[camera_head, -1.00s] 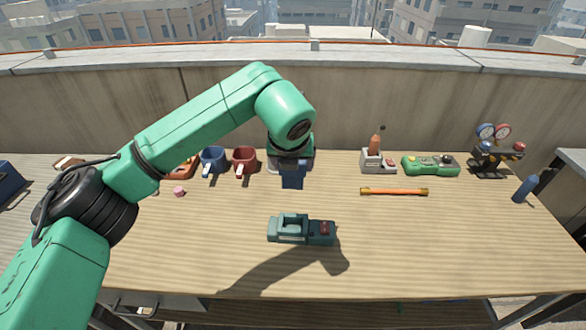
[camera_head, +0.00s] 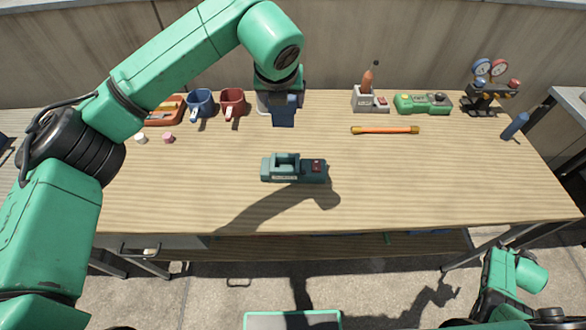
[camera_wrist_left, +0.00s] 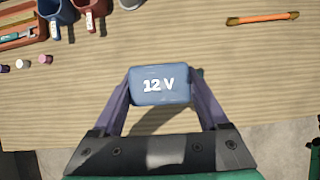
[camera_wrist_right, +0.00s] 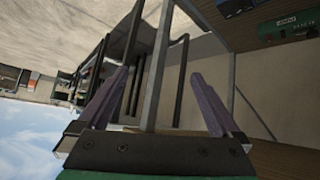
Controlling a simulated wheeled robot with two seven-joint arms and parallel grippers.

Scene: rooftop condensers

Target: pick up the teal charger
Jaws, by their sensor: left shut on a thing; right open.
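The teal charger (camera_head: 293,169) lies on the wooden table near its middle, with a bay in its top and a red patch at its right end. My left gripper (camera_head: 283,100) is shut on a blue battery (camera_head: 284,116), held in the air and seen farther up the picture than the charger. My right gripper (camera_wrist_right: 158,100) is open and empty, low beside the table, well away from the charger.
Along the table's back stand a blue mug (camera_head: 200,103), a red mug (camera_head: 232,104), a grey holder (camera_head: 368,100), a green device (camera_head: 422,103) and a gauge set (camera_head: 492,85). An orange rod (camera_head: 385,130) lies in front. The table (camera_head: 430,190) is clear around the charger.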

